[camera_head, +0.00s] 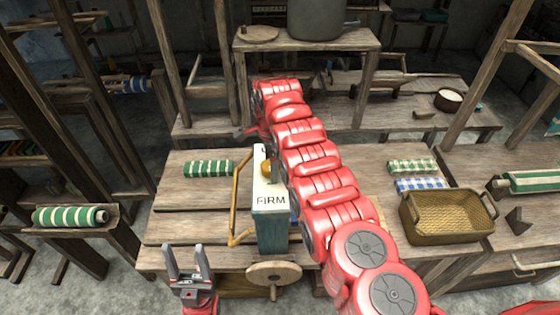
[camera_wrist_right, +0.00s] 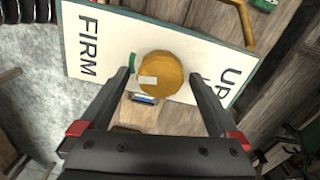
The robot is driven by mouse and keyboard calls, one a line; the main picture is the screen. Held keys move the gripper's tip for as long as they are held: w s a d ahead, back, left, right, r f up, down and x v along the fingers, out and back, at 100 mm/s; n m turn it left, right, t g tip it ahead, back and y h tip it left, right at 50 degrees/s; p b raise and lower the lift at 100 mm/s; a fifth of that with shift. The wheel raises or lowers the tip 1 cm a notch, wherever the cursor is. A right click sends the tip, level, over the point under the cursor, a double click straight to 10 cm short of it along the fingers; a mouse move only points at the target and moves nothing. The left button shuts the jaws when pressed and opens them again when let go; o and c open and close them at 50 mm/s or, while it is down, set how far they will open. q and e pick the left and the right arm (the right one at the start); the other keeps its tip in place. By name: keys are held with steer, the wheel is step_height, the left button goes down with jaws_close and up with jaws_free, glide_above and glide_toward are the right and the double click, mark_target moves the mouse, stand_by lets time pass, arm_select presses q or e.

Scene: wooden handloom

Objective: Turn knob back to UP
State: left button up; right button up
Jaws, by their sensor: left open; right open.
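A white panel (camera_wrist_right: 112,45) with a teal edge carries the words FIRM and UP at opposite ends in the right wrist view. A round orange knob (camera_wrist_right: 168,70) sits between them, with a pale mark on its FIRM-side half. My right gripper (camera_wrist_right: 160,77) is open, its fingers on either side of the knob in the picture; contact cannot be told. My left gripper (camera_head: 188,265) is open and empty at the table's front left.
A wooden handle frame (camera_head: 239,190) stands left of the panel, and a round wooden disc (camera_head: 274,272) is in front. A green striped roll (camera_head: 208,168) lies on the table to the left. A basket (camera_head: 447,240) and cloth rolls (camera_head: 413,166) are at the right.

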steer(key=shift+a+f, duration=0.15)
steer(key=shift+f, duration=0.2)
steer(key=shift+r, duration=0.1)
